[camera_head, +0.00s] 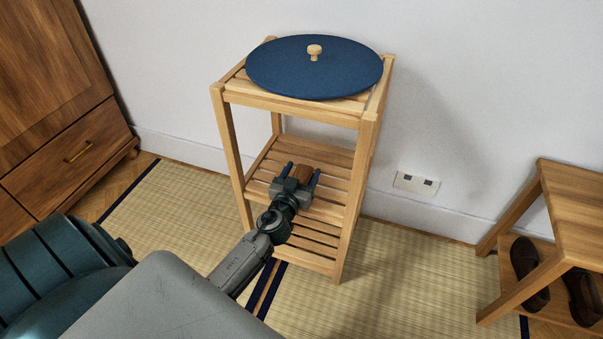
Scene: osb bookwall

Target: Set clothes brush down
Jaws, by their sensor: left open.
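The clothes brush (303,173), a small brown wooden block, is at the middle slatted shelf of a wooden stand (228,130). My left gripper (300,174) reaches in at the front of that shelf. Its two dark fingers are open, one on each side of the brush. The gripper body hides the near part of the brush, and I cannot tell whether the brush touches the slats. My right gripper is not in view.
A round blue lid (290,72) with a wooden knob covers most of the stand's top. A wooden cabinet (60,110) stands at left. A wooden bench (570,195) with dark shoes (530,272) stands at right. Tatami floor (400,290) is clear between.

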